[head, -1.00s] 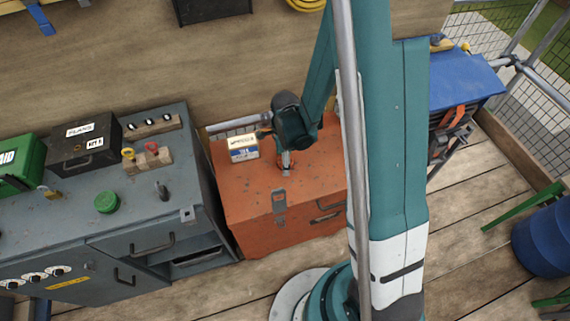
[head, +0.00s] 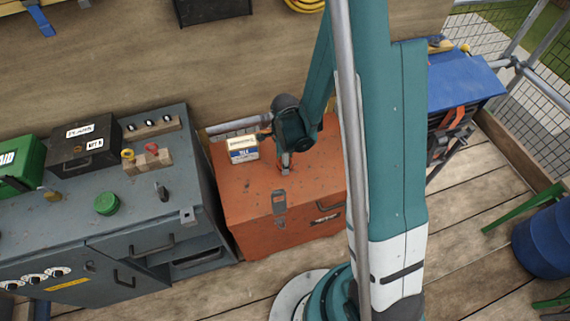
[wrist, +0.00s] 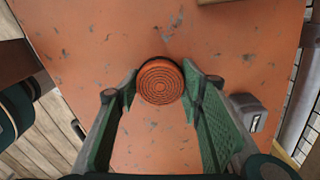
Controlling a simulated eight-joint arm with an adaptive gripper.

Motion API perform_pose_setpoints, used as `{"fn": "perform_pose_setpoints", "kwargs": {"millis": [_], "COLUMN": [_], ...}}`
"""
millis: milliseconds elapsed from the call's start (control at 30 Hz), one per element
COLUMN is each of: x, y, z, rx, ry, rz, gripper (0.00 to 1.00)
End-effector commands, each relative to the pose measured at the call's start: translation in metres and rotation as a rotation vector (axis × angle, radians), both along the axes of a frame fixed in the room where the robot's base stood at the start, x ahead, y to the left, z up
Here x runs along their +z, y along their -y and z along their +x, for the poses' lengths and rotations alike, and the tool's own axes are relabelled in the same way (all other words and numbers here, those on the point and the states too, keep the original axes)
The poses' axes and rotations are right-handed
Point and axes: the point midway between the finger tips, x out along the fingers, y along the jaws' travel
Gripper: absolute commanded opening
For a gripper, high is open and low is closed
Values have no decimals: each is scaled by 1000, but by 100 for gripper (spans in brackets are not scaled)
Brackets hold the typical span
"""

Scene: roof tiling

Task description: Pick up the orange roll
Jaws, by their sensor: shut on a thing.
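The orange roll (wrist: 160,82) shows end-on in the wrist view as a round orange-red disc with concentric rings. It is between the two fingertips of my gripper (wrist: 160,88), which is shut on it. The roll is over the orange chest's lid (wrist: 150,140); I cannot tell whether it touches the lid. In the head view my gripper (head: 285,167) points down at the top of the orange chest (head: 245,190), and the roll cannot be made out there.
A small white and blue carton (head: 242,150) stands on the chest, left of my gripper. A grey workbench (head: 60,220) to the left holds a black case (head: 85,145), a green box (head: 22,165) and a green round lid (head: 107,204). A blue-topped box (head: 455,80) is at right.

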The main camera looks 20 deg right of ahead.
Motion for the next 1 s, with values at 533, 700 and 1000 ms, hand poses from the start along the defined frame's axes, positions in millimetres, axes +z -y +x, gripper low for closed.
{"fn": "perform_pose_setpoints", "kwargs": {"millis": [533, 700, 1000], "x": [15, 32, 70], "y": [0, 0, 0], "z": [0, 0, 0], "rx": [0, 0, 0], "ry": [0, 0, 0], "rz": [0, 0, 0], "gripper": [24, 24, 24]}}
